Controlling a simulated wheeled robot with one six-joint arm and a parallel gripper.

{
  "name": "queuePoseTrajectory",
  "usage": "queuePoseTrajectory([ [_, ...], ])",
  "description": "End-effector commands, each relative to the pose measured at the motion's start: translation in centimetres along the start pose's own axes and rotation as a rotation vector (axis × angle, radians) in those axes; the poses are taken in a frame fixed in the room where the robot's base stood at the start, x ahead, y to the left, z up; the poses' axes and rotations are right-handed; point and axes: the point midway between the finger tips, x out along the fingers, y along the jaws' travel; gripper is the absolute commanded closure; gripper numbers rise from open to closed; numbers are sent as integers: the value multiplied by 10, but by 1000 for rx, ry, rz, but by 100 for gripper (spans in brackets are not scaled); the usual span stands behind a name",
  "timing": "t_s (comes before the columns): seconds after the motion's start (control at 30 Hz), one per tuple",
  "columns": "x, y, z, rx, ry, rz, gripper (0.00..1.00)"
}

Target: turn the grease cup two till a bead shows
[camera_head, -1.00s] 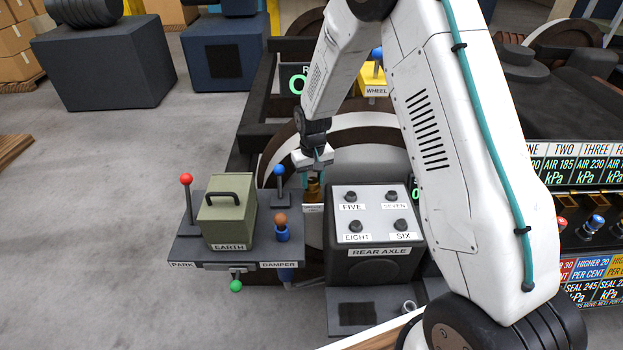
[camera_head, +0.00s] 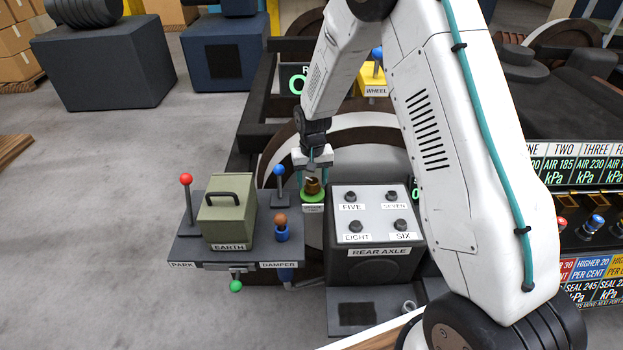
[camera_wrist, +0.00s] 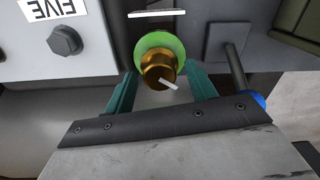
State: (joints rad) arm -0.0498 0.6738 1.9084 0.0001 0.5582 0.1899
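The grease cup (camera_head: 313,186) is a small brass cup on a post, left of the rear axle box. A bright green ring (camera_head: 312,197) shows around its base. In the wrist view the brass cup (camera_wrist: 158,66) has a white pointer mark, and the green ring (camera_wrist: 160,43) surrounds its base. My gripper (camera_head: 313,167) is just above the cup in the head view. In the wrist view my gripper's (camera_wrist: 163,88) teal fingers stand apart on both sides of the cup, with gaps, holding nothing. The small label below the cup is too small to read surely.
The rear axle box (camera_head: 376,225) with several black knobs stands close right. On the left are a green EARTH box (camera_head: 227,219), a blue-knobbed lever (camera_head: 279,185), a red-knobbed lever (camera_head: 187,200) and an orange-topped blue damper knob (camera_head: 281,228). Open floor lies further left.

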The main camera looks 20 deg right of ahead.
Motion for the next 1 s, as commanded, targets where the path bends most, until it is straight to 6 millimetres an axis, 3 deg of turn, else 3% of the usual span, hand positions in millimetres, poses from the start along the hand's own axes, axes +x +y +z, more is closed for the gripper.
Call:
queuePoseTrajectory([
  [0.33,-4,0,0,0,0,0,43],
  [0.7,-62,0,-1,0,2,0,43],
  [1.0,-78,0,0,0,-1,0,43],
])
